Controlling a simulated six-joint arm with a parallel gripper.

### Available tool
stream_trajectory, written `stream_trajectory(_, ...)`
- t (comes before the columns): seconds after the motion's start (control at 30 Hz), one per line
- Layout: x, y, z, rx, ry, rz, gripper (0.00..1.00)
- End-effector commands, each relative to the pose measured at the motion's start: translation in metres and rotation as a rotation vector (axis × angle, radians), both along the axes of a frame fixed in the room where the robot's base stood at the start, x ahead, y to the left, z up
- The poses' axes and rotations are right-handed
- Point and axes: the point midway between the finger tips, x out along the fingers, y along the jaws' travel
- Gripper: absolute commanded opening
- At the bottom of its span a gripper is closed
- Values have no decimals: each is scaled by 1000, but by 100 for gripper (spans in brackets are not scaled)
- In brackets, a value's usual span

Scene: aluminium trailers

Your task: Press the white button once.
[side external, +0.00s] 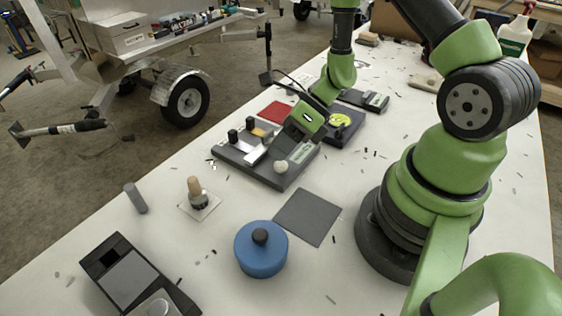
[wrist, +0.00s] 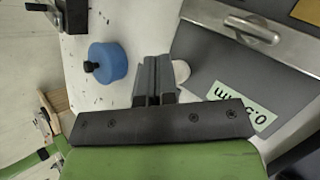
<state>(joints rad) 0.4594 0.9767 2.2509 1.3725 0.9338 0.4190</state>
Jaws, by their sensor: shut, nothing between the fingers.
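The white button (side external: 281,166) is a small round knob on the near right corner of a dark grey panel device (side external: 262,172). In the wrist view the button (wrist: 181,72) shows just right of the fingers, partly hidden by them. My gripper (side external: 287,151) is shut and empty. Its fingers point down over the panel, close to the button. In the wrist view the closed fingers (wrist: 151,68) stand beside the button; I cannot tell whether they touch it.
The panel also bears a metal bar (wrist: 250,27), a pale green label (wrist: 243,114) and dark knobs. A blue lidded pot (side external: 261,252), a dark grey mat (side external: 308,216), a wooden-handled stamp (side external: 196,192) and a black device (side external: 130,275) lie nearer. A red pad (side external: 276,111) lies behind.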

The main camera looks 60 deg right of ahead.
Motion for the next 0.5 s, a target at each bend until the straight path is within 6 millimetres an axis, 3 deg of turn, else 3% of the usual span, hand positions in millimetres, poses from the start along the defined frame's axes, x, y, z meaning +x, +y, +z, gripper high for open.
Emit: stream_trajectory(0.5, 0, 0, 8, 0, -1, 1, 0)
